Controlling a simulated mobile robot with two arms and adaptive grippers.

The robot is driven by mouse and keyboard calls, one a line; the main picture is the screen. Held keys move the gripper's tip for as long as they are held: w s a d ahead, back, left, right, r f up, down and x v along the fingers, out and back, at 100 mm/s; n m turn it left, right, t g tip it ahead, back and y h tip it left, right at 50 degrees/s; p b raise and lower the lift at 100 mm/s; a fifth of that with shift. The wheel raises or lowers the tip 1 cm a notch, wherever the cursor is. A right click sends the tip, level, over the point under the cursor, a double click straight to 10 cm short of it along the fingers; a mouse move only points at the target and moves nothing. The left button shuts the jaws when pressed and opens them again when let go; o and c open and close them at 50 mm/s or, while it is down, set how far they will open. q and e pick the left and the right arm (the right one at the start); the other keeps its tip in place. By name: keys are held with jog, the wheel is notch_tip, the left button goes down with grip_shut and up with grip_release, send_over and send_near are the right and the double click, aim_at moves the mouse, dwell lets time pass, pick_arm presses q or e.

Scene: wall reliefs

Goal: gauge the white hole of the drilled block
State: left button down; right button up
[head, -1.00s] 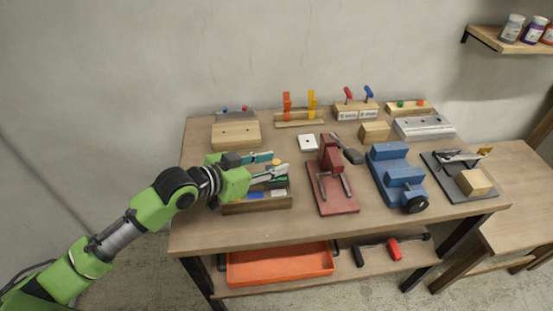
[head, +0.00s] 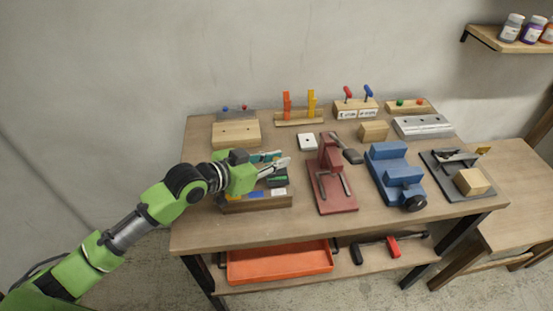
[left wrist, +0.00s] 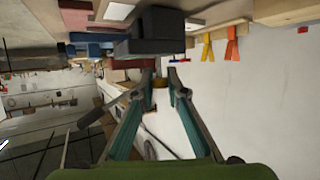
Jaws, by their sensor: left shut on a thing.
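My left gripper (head: 281,163) is above the back part of a wooden tray (head: 258,204), with its fingers pointing right. In the left wrist view its teal fingers (left wrist: 165,78) close around a small yellowish thing (left wrist: 159,83), mostly hidden, which I cannot name for certain. A light wooden block (head: 236,135) with small dark holes stands behind the gripper. A silver block (head: 423,126) with holes lies at the back right. I cannot tell which is the drilled block, and no white hole mark is clear. My right gripper is not in view.
The tray holds green, blue and white items. A red press-like fixture (head: 331,185) stands right of the gripper, and a blue vise (head: 397,175) farther right. A white plate (head: 307,142) lies behind the fixture. An orange bin (head: 280,262) is on the lower shelf.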

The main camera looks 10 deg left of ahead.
pick_arm(q)
notch_tip(320, 180, up, 2)
jog(key=shift+r+p, duration=0.25)
jog(key=shift+p, duration=0.5)
jog(key=shift+f, duration=0.1)
jog(key=c, duration=2)
grip_release()
jog(key=shift+v, duration=6)
jog(key=shift+f, duration=0.1)
